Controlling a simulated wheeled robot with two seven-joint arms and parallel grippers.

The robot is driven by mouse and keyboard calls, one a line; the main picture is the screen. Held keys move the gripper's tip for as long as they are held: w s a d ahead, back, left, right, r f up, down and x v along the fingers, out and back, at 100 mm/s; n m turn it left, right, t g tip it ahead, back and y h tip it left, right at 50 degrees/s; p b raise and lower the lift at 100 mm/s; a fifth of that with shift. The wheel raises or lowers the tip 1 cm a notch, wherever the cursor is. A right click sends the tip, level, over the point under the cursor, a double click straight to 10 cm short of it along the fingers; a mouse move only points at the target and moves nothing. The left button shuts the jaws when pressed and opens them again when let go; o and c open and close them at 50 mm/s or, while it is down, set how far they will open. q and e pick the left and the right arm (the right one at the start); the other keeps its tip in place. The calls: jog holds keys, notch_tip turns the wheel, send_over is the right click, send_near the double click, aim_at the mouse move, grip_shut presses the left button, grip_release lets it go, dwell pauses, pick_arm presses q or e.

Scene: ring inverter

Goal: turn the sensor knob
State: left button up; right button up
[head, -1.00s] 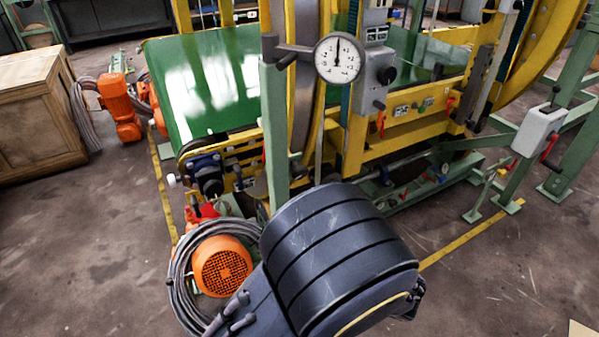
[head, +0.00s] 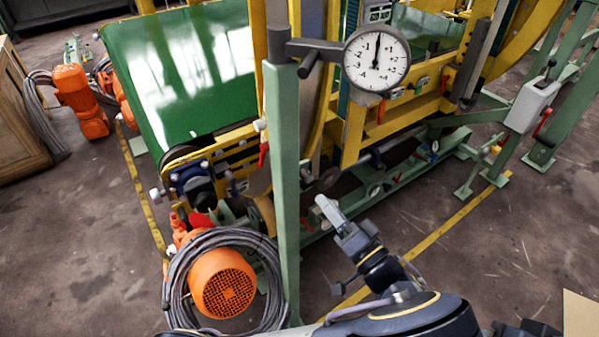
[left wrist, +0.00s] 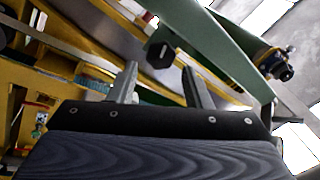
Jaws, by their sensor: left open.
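My left gripper (head: 328,207) points up and away from my arm, low and just right of the green post (head: 285,180). In the left wrist view its two grey fingers (left wrist: 159,68) stand apart with nothing between them. A dark faceted knob (left wrist: 160,52) shows beyond the fingertips, roughly between them, apart from them. I cannot tell for sure that this is the sensor knob. In the head view a dark handle (head: 310,64) sits on the bracket at the post's top, beside a white dial gauge (head: 376,59). My right gripper is not in view.
An orange motor (head: 222,283) with coiled grey cable lies left of the post's foot. The yellow machine frame (head: 350,135) and green belt (head: 190,75) stand behind. A grey box with a red handle (head: 535,104) is at right.

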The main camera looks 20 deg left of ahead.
aim_at(312, 186)
pick_arm(q)
jog(key=x, duration=0.7)
jog(key=shift+c, duration=0.4)
jog(key=c, duration=0.6)
jog(key=shift+c, duration=0.2)
jog(key=shift+m+p, duration=0.3)
jog(key=shift+p, duration=0.1)
jog(key=m+p, duration=0.3)
jog(key=m, duration=0.2)
jog(key=shift+r+m, duration=0.15)
jog(key=shift+m, duration=0.15)
jog(key=shift+m+p, duration=1.05)
jog(key=shift+m, duration=1.15)
